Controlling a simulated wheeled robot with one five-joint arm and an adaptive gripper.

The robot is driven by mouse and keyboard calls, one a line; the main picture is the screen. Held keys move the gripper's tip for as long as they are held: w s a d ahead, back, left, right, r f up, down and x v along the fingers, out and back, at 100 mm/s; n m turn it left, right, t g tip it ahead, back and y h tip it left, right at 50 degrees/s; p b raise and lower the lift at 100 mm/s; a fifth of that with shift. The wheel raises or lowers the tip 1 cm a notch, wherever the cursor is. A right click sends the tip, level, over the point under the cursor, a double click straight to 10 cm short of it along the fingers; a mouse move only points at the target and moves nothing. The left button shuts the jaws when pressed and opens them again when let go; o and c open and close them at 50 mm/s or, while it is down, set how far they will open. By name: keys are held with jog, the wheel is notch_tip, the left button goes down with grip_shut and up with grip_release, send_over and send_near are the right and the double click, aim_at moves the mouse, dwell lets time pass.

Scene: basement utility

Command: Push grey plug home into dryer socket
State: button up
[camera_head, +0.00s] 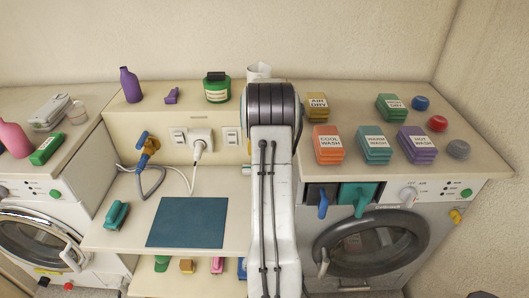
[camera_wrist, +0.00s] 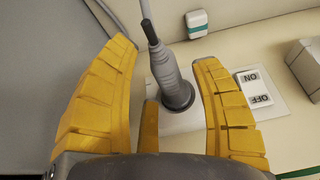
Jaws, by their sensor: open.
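In the wrist view the grey plug (camera_wrist: 172,82) stands at a white socket plate (camera_wrist: 182,123), its dark round base at the plate. Whether a gap remains under it I cannot tell. Its grey cord (camera_wrist: 148,14) runs up out of the picture. My gripper (camera_wrist: 165,53) is open, with one yellow finger on each side of the plug and space between fingers and plug. An ON/OFF rocker switch (camera_wrist: 253,88) sits right of the plug. In the head view my arm hides the plug, its socket and nearly all of my gripper.
A purple bottle (camera_head: 130,85) and a green jar (camera_head: 216,88) stand above. Labelled blocks (camera_head: 328,145) lie on the right-hand machine (camera_head: 375,245).

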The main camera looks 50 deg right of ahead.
jog(key=shift+r, duration=0.1)
jog(key=v, duration=1.1)
jog(key=shift+a+r, duration=0.15)
jog(key=shift+r, duration=0.2)
jog(key=shift+s, duration=0.15)
jog(key=shift+r, duration=0.15)
jog(key=p+v, duration=0.6)
jog(key=v, duration=0.3)
jog(key=shift+s+a+r, duration=0.15)
jog(key=shift+a+r, duration=0.05)
jog(key=shift+r, duration=0.15)
dwell(0.6)
